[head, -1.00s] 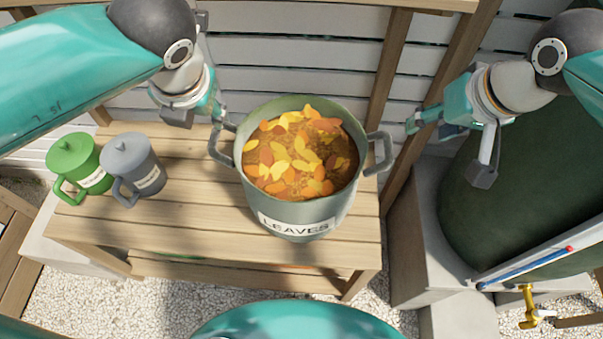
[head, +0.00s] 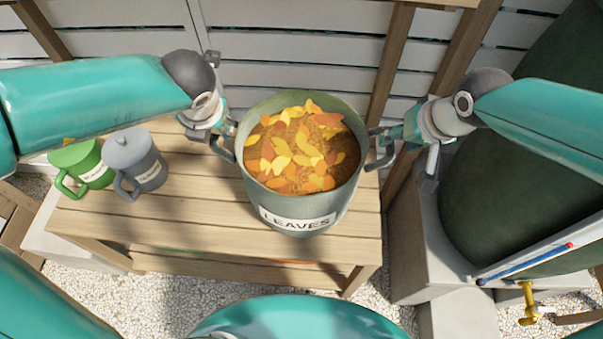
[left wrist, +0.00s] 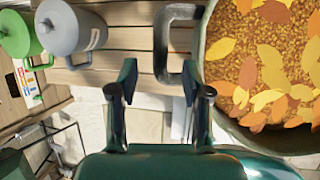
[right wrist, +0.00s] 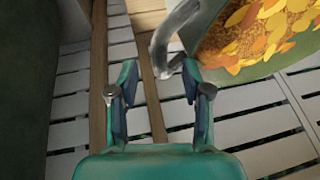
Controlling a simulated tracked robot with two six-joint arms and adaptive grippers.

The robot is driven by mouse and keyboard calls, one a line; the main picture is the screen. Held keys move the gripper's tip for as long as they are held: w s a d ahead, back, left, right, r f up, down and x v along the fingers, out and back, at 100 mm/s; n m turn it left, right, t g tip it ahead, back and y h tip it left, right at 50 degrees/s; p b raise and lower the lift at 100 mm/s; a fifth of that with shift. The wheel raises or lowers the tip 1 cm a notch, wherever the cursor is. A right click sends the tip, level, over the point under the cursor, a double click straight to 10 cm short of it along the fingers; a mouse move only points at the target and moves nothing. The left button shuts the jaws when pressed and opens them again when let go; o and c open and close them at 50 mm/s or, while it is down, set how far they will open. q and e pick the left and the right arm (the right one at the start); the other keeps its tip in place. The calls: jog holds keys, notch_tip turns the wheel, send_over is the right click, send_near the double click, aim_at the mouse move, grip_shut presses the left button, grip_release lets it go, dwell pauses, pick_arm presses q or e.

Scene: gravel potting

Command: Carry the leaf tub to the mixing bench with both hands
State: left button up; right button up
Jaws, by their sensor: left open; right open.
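The leaf tub (head: 300,218) is a grey-green pot labelled LEAVES, filled with brown litter and yellow and orange leaves. It stands upright on the slatted wooden bench. My left gripper (head: 228,128) is open at the tub's left handle; in the left wrist view the grey handle (left wrist: 163,45) lies just beyond the fingertips (left wrist: 160,80). My right gripper (head: 380,133) is open close to the right handle (head: 380,160). In the right wrist view that handle (right wrist: 160,50) is just beyond the fingertips (right wrist: 160,78). Neither gripper is closed on a handle.
A green lidded can (head: 85,165) and a grey lidded can (head: 140,160) stand left on the bench (head: 190,225). A dark green barrel (head: 500,200) on concrete blocks stands at the right. A slatted white wall (head: 300,50) is behind. The bench front is clear.

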aim_at(215, 136)
pick_arm(q)
jog(key=shift+x, duration=2.6)
pick_arm(e)
jog(key=shift+x, duration=2.65)
pick_arm(q)
jog(key=shift+c, duration=0.2)
pick_arm(e)
jog(key=shift+d, duration=0.1)
jog(key=shift+c, duration=0.2)
pick_arm(q)
grip_shut()
pick_arm(e)
grip_shut()
pick_arm(q)
jog(key=shift+r, duration=0.1)
pick_arm(e)
jog(key=shift+r, duration=0.15)
